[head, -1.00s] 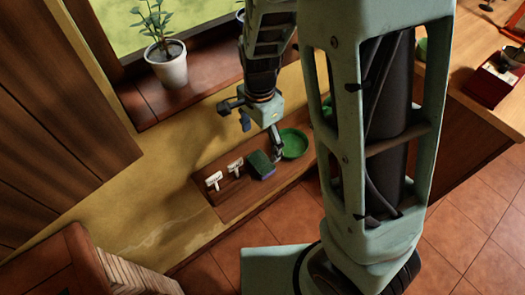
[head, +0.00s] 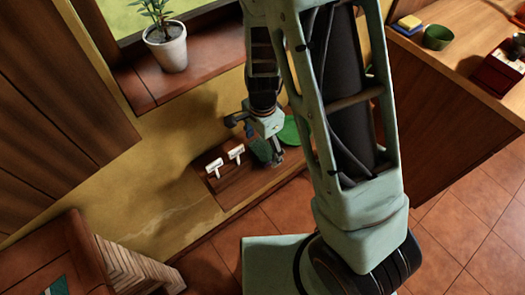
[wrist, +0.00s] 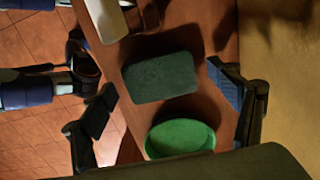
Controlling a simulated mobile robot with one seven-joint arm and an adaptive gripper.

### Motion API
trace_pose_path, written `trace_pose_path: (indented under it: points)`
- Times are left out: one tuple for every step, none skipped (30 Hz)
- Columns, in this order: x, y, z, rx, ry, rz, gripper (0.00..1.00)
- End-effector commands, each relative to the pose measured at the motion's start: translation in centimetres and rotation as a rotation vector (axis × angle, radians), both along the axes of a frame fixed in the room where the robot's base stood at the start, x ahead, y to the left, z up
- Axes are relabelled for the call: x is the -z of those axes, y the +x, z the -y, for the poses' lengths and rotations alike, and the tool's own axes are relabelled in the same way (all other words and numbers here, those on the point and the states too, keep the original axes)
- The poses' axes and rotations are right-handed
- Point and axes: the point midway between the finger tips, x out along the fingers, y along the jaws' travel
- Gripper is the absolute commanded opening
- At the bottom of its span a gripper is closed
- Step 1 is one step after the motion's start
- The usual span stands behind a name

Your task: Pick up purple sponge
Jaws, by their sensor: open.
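A sponge lies flat on the brown wooden ledge (head: 228,189). In the wrist view its upper face looks dark green (wrist: 160,77), and no purple shows there. In the head view the sponge (head: 261,150) is partly hidden by my gripper (head: 272,148). My gripper, also in the wrist view (wrist: 165,102), is open and empty. Its two fingers stand to the left and right of the sponge, with gaps on both sides. I cannot tell how far the fingertips are above the ledge.
A green bowl (wrist: 180,138) sits close beside the sponge. Two white T-shaped items (head: 214,168) lie left of it. A yellow wall runs along the ledge's back.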

Motion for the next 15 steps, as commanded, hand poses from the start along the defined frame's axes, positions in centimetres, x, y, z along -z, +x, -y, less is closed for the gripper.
trace_pose_path:
  points:
    - [-0.03,0.01,-0.01,0.0,0.0,0.0,0.82]
    - [-0.03,0.01,-0.01,0.0,0.0,0.0,0.79]
    - [-0.04,0.0,0.0,0.0,0.0,0.0,0.74]
    - [-0.04,0.0,0.0,0.0,0.0,0.0,0.71]
    - [-0.04,0.0,0.0,-0.001,0.0,0.0,0.68]
    - [-0.04,0.0,0.0,-0.001,0.0,0.0,0.63]
    - [-0.05,0.0,0.0,-0.001,0.0,0.0,0.6]
    - [-0.05,0.0,0.0,-0.001,0.0,0.0,0.57]
    - [-0.05,0.0,0.0,-0.001,0.0,0.0,0.52]
    - [-0.05,0.0,0.0,-0.001,0.0,0.0,0.49]
    - [-0.05,-0.01,0.01,-0.001,0.0,0.0,0.47]
    - [-0.06,0.0,0.0,-0.001,0.0,0.0,0.46]
    - [-0.06,0.0,0.0,-0.001,0.0,0.0,0.46]
    - [-0.06,0.0,0.0,-0.001,0.0,0.0,0.46]
    - [-0.06,0.0,0.0,-0.001,0.0,0.0,0.46]
